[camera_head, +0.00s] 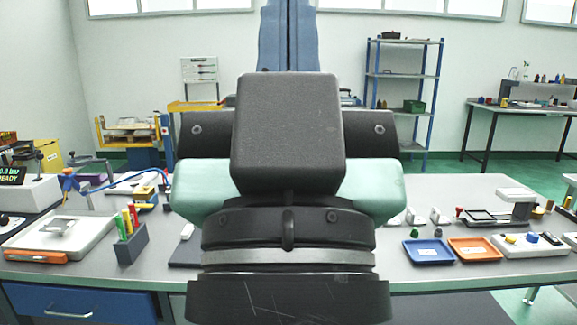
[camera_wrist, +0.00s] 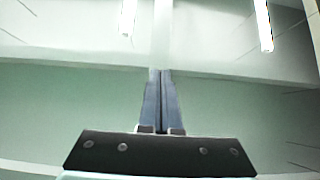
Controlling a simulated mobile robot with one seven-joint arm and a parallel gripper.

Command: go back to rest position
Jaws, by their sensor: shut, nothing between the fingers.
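The grey bench (camera_head: 85,270) runs across the head view, its middle hidden by my arm.

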